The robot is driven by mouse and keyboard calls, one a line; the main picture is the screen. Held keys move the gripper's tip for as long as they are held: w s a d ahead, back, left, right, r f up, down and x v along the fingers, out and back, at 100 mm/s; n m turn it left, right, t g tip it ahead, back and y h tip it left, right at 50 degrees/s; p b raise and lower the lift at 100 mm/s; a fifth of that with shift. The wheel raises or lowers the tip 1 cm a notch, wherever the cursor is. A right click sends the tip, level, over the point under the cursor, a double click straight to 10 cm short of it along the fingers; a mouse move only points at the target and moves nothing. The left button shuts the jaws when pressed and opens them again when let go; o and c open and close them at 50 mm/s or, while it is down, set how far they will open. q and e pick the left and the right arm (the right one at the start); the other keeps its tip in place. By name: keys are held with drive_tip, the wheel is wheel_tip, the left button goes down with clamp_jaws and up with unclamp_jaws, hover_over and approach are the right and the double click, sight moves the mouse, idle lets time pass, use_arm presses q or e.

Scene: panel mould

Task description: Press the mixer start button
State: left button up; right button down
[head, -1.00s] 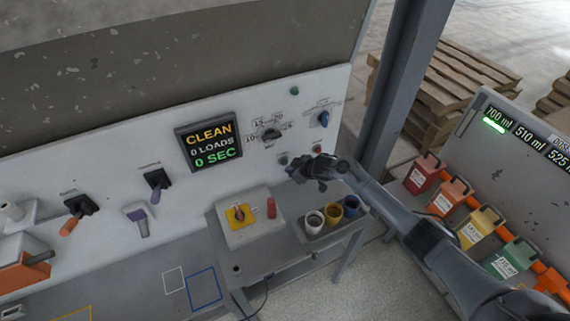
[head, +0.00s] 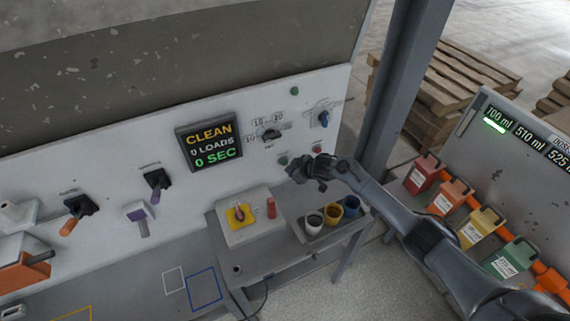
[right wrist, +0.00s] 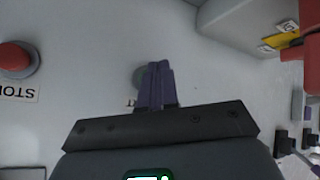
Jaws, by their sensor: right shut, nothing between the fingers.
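The green start button (head: 283,160) is on the lower right of the white panel, left of the red stop button (head: 317,149). My right gripper (head: 291,172) is just in front of and below the green button in the head view, shut and empty. In the right wrist view its closed purple fingers (right wrist: 156,86) point at the panel and overlap the green button (right wrist: 138,76), hiding much of it. I cannot tell whether they touch it. The red stop button (right wrist: 15,57) is at the left of that view. My left gripper is not in view.
A display (head: 209,142) reads CLEAN, 0 LOADS, 0 SEC. A black dial (head: 271,135) and a blue switch (head: 324,118) are above the buttons. Below are a grey box with a red-and-yellow switch (head: 239,214) and several cups, including a yellow one (head: 333,214).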

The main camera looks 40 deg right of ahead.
drive_tip(key=shift+w, duration=0.1)
drive_tip(key=shift+w+b, duration=0.3)
idle(0.4)
